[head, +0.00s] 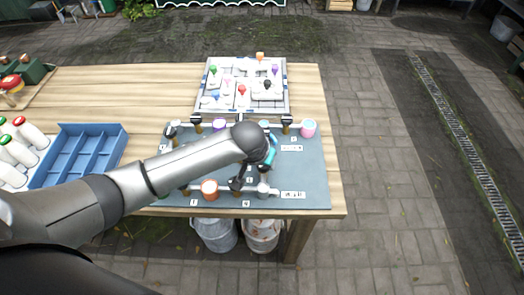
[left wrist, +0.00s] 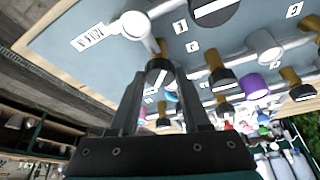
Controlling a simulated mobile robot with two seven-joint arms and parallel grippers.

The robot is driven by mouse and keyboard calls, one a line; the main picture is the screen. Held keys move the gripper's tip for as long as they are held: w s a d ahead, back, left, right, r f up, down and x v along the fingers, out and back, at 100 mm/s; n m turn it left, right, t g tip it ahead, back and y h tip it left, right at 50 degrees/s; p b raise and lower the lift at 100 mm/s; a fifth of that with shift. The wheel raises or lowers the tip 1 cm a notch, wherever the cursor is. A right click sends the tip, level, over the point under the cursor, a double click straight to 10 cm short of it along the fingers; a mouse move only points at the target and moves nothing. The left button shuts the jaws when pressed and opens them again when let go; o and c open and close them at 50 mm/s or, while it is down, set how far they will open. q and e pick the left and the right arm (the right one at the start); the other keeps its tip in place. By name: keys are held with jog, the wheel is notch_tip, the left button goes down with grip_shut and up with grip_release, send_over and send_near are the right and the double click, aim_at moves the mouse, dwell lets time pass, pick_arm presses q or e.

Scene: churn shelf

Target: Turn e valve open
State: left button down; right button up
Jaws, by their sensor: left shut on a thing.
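A grey-blue board (head: 312,170) on the wooden table carries grey pipes with several valves, which have black handles and brass stems. My left gripper (head: 246,182) reaches over the board's front part, at a valve near the front pipe. In the left wrist view my left gripper (left wrist: 160,88) is shut on a black valve handle (left wrist: 158,70) beside a pale pipe end (left wrist: 135,25). The small letter tags (left wrist: 180,27) are hard to read, so I cannot tell which valve is e. The arm hides part of the board's left and middle. My right gripper is not in view.
Pink (head: 308,128) and orange (head: 209,188) cups or caps stand on the board. Behind it lies a grey puzzle-like panel (head: 201,100) with coloured knobs. A blue divided tray (head: 118,135) and white bottles (head: 30,133) are at left. Buckets (head: 262,236) stand below the table's front edge.

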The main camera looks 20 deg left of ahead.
pick_arm(q)
jog(key=n+p, duration=0.1)
jog(key=n+y+p, duration=0.1)
jog(key=n+p, duration=0.1)
jog(key=p, duration=0.1)
jog(key=shift+d+r+n, duration=0.15)
jog(key=shift+d+n, duration=0.1)
jog(key=shift+n, duration=0.15)
jog(key=shift+n+g+y+p, duration=0.3)
jog(key=shift+n+y+p, duration=0.4)
jog(key=shift+n, duration=0.5)
jog(key=shift+w+n+y+p, duration=0.1)
jog(key=shift+n+y+p, duration=0.25)
jog(key=shift+n, duration=0.85)
jog(key=shift+c, duration=1.8)
grip_release()
jog(key=p+v, duration=0.2)
jog(key=v, duration=1.3)
jog(key=shift+w, duration=0.3)
